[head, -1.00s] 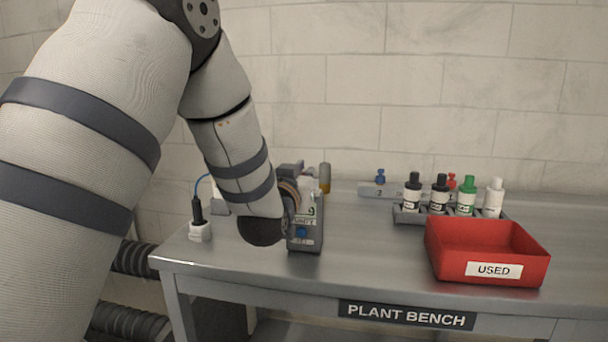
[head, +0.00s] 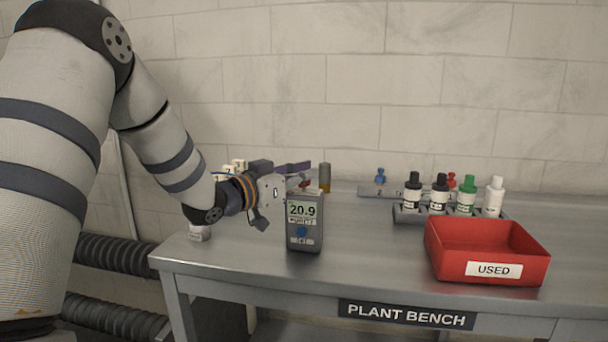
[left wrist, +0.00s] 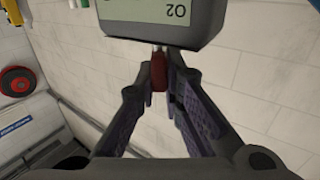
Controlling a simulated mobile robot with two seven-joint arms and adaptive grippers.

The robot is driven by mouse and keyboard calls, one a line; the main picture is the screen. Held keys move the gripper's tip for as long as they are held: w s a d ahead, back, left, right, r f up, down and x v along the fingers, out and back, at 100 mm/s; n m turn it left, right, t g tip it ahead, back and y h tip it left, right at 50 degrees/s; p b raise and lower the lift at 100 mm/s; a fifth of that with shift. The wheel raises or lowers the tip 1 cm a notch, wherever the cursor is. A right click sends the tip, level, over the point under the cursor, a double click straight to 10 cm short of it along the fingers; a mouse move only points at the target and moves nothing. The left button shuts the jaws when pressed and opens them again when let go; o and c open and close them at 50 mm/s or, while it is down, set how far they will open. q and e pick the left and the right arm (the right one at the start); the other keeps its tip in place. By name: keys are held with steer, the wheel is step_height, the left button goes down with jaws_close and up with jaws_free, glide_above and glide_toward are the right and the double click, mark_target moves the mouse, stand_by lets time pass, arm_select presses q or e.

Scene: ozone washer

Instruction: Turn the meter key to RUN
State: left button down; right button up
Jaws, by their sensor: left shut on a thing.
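The grey meter (head: 304,235) stands upright on the bench, its screen reading 20.9 and a blue button below. Its grey housing and upside-down screen also show in the left wrist view (left wrist: 160,30). My left gripper (head: 297,177) comes in from the left at the meter's top. In the left wrist view, its fingers (left wrist: 160,72) are shut on the dark red key (left wrist: 158,73) at the meter's top edge. The key's position marks cannot be read. My right gripper is not in view.
The red USED tray (head: 487,243) sits at the right on the steel bench (head: 370,262). Several capped bottles (head: 439,194) stand in a rack behind it. A white socket block (head: 199,233) is at the left edge. The bench between meter and tray is clear.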

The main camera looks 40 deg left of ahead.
arm_select(q)
steer(key=shift+r+m+g+h, duration=0.1)
steer(key=shift+m+g+h, duration=0.2)
steer(key=shift+m+h, duration=0.85)
stand_by(1.2)
steer(key=shift+n+h, duration=0.25)
steer(key=c, duration=1.7)
jaws_free()
steer(key=v, duration=1.2)
